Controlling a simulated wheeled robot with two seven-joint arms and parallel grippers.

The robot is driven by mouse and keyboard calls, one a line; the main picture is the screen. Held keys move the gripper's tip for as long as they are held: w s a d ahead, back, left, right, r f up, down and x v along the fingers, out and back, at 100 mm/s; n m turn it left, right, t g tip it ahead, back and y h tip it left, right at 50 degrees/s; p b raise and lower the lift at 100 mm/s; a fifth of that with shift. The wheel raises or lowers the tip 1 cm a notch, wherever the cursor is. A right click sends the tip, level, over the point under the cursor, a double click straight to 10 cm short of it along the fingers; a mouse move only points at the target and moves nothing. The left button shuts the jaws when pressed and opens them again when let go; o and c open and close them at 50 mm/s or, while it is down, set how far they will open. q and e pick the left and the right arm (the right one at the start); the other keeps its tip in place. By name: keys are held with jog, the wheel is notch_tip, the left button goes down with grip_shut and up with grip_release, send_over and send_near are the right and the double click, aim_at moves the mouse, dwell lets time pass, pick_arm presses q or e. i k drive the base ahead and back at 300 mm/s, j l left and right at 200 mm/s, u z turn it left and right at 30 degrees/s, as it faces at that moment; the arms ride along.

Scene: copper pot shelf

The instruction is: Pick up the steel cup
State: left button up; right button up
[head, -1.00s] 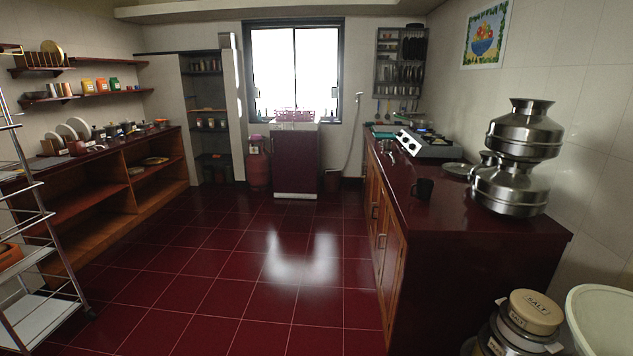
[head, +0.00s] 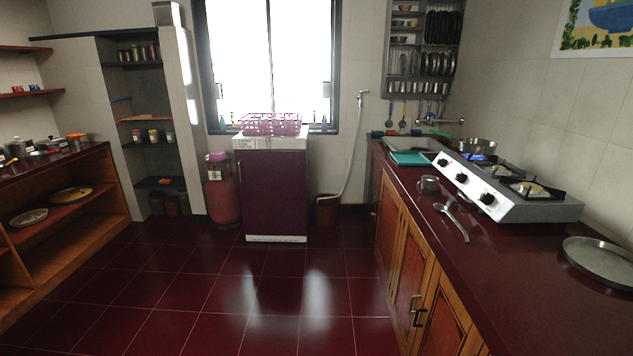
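A small steel cup (head: 428,184) stands upright on the dark red counter (head: 437,228) at the right, in front of the gas stove. A steel ladle or spoon (head: 453,219) lies just in front of it on the counter. Neither of my grippers shows in the head view.
The gas stove (head: 509,187) stands behind the cup, and a round steel plate (head: 601,259) lies nearer on the counter. Cabinet doors with handles (head: 417,311) face the open tiled floor (head: 271,301). A dark red cabinet (head: 272,194) and a red gas cylinder (head: 222,196) stand ahead.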

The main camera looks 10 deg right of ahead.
aim_at(429, 183)
jog(key=i+z, duration=0.1)
jog(key=i, duration=0.5)
jog(key=i+j, duration=0.1)
jog(key=i, duration=0.45)
jog(key=i+j+z, duration=0.15)
jog(key=i, duration=0.45)
jog(key=i+j+z, duration=0.1)
jog(key=i, duration=0.5)
